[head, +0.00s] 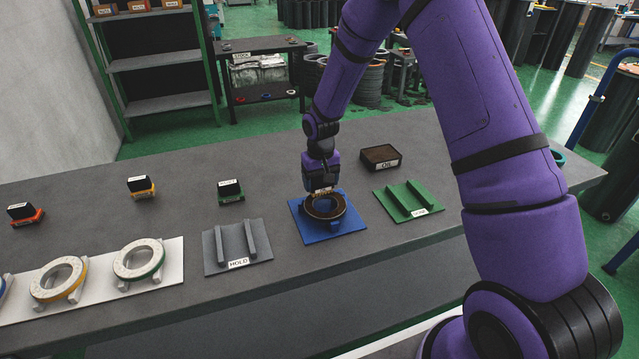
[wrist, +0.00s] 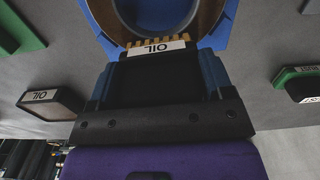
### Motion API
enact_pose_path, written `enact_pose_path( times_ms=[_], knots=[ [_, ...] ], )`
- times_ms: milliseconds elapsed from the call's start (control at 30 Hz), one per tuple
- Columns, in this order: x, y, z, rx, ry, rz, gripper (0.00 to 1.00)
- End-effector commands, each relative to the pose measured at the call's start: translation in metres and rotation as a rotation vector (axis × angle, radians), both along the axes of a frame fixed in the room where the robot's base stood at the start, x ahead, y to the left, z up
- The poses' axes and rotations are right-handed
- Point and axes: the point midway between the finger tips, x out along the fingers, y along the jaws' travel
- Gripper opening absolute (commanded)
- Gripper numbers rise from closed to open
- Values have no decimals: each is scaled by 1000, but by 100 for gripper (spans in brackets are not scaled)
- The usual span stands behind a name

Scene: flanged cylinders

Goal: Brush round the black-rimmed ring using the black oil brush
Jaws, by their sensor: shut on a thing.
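The black-rimmed ring (head: 327,216) lies on a blue plate (head: 351,224) on the table in the head view. Part of its brown and dark band (wrist: 209,19) shows at the top of the wrist view. My gripper (head: 320,187) is over the far side of the ring, shut on the black oil brush (wrist: 157,47). The brush has a white OIL label and a row of tan bristles, which point at the ring's near edge in the wrist view. I cannot tell whether the bristles touch the ring.
A dark OIL box (head: 381,157) stands behind a green two-rail stand (head: 408,200) on the right. A grey HOLD stand (head: 237,248) is on the left. Black blocks on green (head: 230,191), yellow (head: 141,187) and red (head: 26,214) bases stand further left. Pale rings lie on a white board (head: 175,262).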

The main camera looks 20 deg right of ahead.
Motion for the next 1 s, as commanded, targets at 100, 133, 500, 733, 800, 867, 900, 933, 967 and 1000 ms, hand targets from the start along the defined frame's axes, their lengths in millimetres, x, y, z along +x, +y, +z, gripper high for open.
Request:
enact_pose_path(
  times_ms=[100, 133, 500, 733, 800, 867, 900, 933, 967, 1000],
  knots=[
    [1, 2, 23, 0, -5, 2, 48],
    [1, 2, 26, 0, -5, 2, 48],
    [2, 5, 59, 1, -4, 2, 48],
    [2, 7, 76, 1, -3, 3, 48],
    [2, 7, 78, 0, -3, 3, 48],
    [2, 7, 78, 0, -2, 4, 48],
    [2, 7, 78, 0, -2, 3, 48],
    [2, 7, 78, 0, -2, 3, 48],
    [2, 7, 78, 0, -2, 3, 48],
    [2, 7, 78, 0, -2, 3, 48]
  ],
)
